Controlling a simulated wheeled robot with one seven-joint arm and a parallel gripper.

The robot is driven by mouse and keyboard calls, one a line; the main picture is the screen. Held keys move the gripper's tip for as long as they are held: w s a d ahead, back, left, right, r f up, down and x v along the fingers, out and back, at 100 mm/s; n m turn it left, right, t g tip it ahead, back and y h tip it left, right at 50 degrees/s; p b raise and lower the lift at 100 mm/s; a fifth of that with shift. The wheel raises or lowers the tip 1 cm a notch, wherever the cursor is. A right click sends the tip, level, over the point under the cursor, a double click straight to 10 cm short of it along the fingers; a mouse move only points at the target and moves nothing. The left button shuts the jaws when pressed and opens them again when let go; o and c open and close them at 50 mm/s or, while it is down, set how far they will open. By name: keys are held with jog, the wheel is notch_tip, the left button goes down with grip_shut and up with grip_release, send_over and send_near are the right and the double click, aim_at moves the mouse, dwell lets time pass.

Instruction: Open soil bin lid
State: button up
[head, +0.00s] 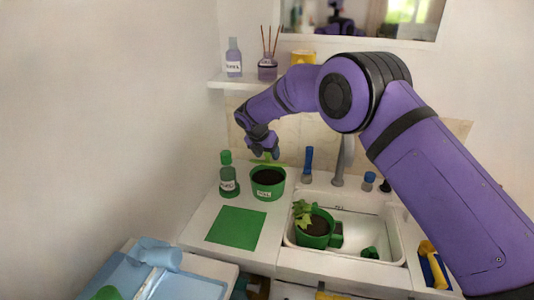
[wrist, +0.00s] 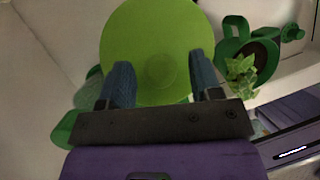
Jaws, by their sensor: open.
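The green soil bin (head: 268,192) stands on the counter left of the sink, with a label on its front. Its top is uncovered and dark soil (head: 268,177) shows inside. The light green lid (head: 262,161) shows as a thin strip at the bin's back rim, under my gripper (head: 268,153). In the wrist view the lid (wrist: 150,25) is a large round disc with a low knob (wrist: 160,72) at its middle. My gripper (wrist: 160,64) is open, with one blue finger on each side of the knob. Whether the fingers touch the lid is unclear.
A green bottle (head: 228,180) stands left of the bin and a green mat (head: 236,228) lies in front. The sink (head: 370,226) at right holds a green potted plant (head: 314,232). A faucet (head: 343,160) rises behind it. A shelf (head: 240,83) hangs above with bottles.

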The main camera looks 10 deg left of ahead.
jog(key=shift+c, duration=0.2)
grip_shut()
